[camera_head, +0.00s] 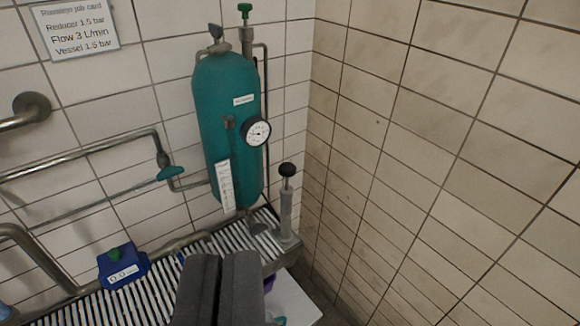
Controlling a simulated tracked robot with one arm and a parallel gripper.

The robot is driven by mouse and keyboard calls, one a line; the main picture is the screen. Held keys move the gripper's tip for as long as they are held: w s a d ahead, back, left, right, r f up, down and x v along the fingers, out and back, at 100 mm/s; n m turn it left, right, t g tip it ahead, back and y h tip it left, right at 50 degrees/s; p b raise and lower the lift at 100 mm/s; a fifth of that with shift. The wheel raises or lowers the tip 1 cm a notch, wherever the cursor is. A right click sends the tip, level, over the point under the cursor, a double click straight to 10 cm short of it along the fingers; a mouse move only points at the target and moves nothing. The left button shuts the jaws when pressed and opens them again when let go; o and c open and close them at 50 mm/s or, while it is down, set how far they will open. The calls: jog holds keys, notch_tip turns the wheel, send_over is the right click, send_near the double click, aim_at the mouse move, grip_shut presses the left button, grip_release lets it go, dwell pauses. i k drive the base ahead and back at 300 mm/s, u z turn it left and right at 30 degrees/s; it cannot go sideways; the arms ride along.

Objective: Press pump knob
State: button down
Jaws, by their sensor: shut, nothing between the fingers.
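The pump knob (287,169) is a black ball on top of a slim grey upright pump (286,212). The pump stands at the right end of a slatted grey bench, close to the room corner. My gripper (220,257) is at the bottom centre, its two dark fingers shut with nothing between them. In the picture it is below and left of the knob, apart from it. The lower part of the bench behind the fingers is hidden.
A teal vessel (228,130) with a round gauge (257,131) stands left of the pump. Metal pipes (85,163) with a teal valve handle (170,173) run along the left wall. A blue meter box (122,266) sits on the slatted bench (130,302). The tiled right wall (440,150) is bare.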

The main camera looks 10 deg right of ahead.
aim_at(286, 169)
jog(key=z, duration=0.2)
jog(key=i, duration=1.15)
jog(key=u, duration=0.55)
